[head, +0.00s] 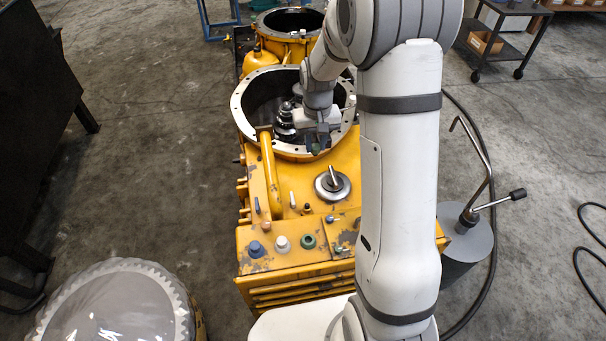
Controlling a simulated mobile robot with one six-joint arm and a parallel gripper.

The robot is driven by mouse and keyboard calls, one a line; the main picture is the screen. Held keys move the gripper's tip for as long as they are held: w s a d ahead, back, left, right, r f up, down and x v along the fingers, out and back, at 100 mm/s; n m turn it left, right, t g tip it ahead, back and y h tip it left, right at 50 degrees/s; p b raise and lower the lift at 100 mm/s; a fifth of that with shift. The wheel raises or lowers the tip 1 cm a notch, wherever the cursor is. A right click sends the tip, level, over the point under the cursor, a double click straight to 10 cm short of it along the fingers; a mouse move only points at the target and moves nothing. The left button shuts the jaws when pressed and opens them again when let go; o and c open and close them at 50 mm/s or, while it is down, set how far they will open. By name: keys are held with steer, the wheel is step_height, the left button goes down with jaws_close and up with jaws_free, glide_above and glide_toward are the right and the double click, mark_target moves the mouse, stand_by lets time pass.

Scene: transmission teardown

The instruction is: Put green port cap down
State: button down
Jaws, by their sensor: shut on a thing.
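My gripper (320,141) hangs over the near rim of the large round opening in the yellow transmission housing. It is shut on a small green thing, which looks like the green port cap (315,148); the fingers hide much of it. On the near end of the housing, a green round port fitting (307,241) sits to the right of a white cap (282,243) and a blue cap (256,249). The gripper and cap are well beyond this row.
The yellow housing (205,161) carries a raised tube and a round silver fitting (332,185) with a handle. A dark shaft (284,120) stands inside the opening. A grey cylinder (467,240) with a bent rod is at right. A wrapped gear-edged drum (112,305) is at lower left.

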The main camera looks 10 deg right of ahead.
steer(key=w+f+n, duration=0.5)
steer(key=w+f, duration=0.9)
steer(key=f, duration=0.1)
step_height(320, 180, down, 10)
steer(key=shift+f+b, duration=0.2)
steer(key=shift+b, duration=0.8)
steer(key=shift+f, duration=0.1)
steer(key=c, duration=1.2)
jaws_free()
